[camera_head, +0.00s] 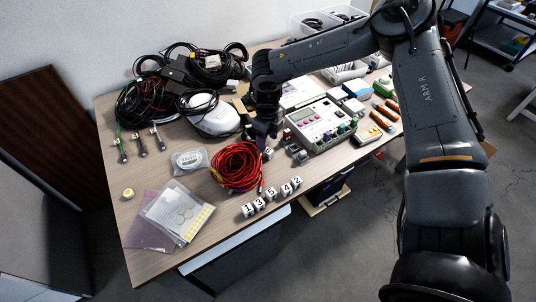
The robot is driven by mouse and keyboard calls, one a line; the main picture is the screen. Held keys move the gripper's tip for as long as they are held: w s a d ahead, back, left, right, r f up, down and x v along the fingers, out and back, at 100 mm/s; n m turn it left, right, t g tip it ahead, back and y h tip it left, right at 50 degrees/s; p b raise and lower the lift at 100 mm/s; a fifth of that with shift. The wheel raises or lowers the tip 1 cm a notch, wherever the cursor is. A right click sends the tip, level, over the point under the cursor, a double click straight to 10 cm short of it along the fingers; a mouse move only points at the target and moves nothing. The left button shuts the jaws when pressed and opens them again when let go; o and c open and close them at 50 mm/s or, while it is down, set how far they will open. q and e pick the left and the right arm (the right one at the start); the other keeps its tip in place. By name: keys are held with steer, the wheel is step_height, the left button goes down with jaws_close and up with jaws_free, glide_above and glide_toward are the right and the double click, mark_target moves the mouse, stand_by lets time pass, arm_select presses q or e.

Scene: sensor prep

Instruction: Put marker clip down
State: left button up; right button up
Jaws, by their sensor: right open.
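My right gripper (262,138) reaches in from the right and points down over the middle of the table, just behind the red cable coil (237,166). It is open. A small pale block (268,154), perhaps a marker clip, sits just below the fingertips; whether they touch it is too small to tell. A row of white numbered marker clips (270,194), reading 1, 3, 5, 4, 2, stands near the table's front edge. My left gripper is out of view.
A grey instrument box (320,125) stands right of my gripper. Black cable bundles (150,105) and a white rounded device (215,120) lie left. Plastic bags (180,212) lie front left. Screwdrivers and coloured tools (385,115) lie right. The wood table (150,180) is clear at left centre.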

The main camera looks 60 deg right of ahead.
mark_target(268, 150)
steer(key=shift+d+f+b, duration=0.15)
steer(key=shift+f+b, duration=0.75)
steer(key=shift+f, duration=1.75)
jaws_close()
